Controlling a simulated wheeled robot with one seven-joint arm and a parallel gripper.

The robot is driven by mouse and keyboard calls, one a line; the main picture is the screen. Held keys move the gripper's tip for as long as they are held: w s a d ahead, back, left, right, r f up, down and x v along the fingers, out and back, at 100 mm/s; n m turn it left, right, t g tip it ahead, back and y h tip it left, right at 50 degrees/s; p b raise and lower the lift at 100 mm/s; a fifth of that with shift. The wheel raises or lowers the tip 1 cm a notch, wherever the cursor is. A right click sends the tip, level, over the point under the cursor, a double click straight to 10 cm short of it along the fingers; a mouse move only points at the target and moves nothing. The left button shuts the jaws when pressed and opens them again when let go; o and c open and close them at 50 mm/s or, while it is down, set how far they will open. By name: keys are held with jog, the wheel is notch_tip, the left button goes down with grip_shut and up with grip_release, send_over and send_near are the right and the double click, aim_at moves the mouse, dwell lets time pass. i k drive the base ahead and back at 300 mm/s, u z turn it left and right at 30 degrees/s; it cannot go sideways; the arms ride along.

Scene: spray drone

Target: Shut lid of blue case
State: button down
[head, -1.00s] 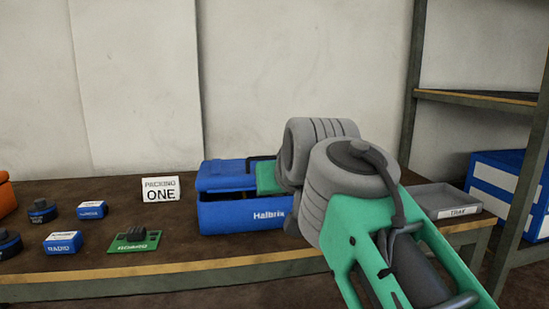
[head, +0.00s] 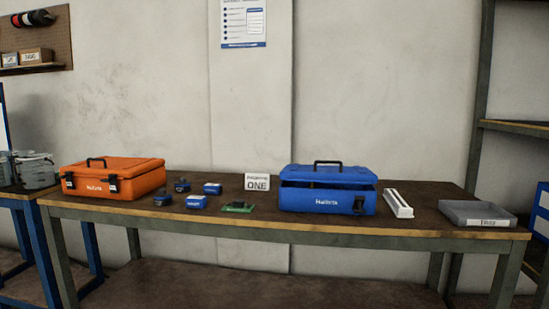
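The blue case (head: 326,200) stands on the right half of the brown workbench. Its lid (head: 328,173), with a dark handle on top, sits over the body, and a dark gap shows along the front between lid and body. A dark latch (head: 359,204) shows at the front right of the case. The contents cannot be made out. My gripper is not in view.
On the bench (head: 270,231) stand a closed orange case (head: 114,179), several small blue boxes (head: 197,202), a green circuit board (head: 238,207) and a "Packing One" sign (head: 257,182). A white slotted strip (head: 398,203) and a grey tray (head: 477,213) lie to the right.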

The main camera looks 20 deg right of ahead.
aim_at(341, 174)
jog(key=u, duration=0.5)
jog(key=i, duration=0.9)
jog(key=z, duration=0.65)
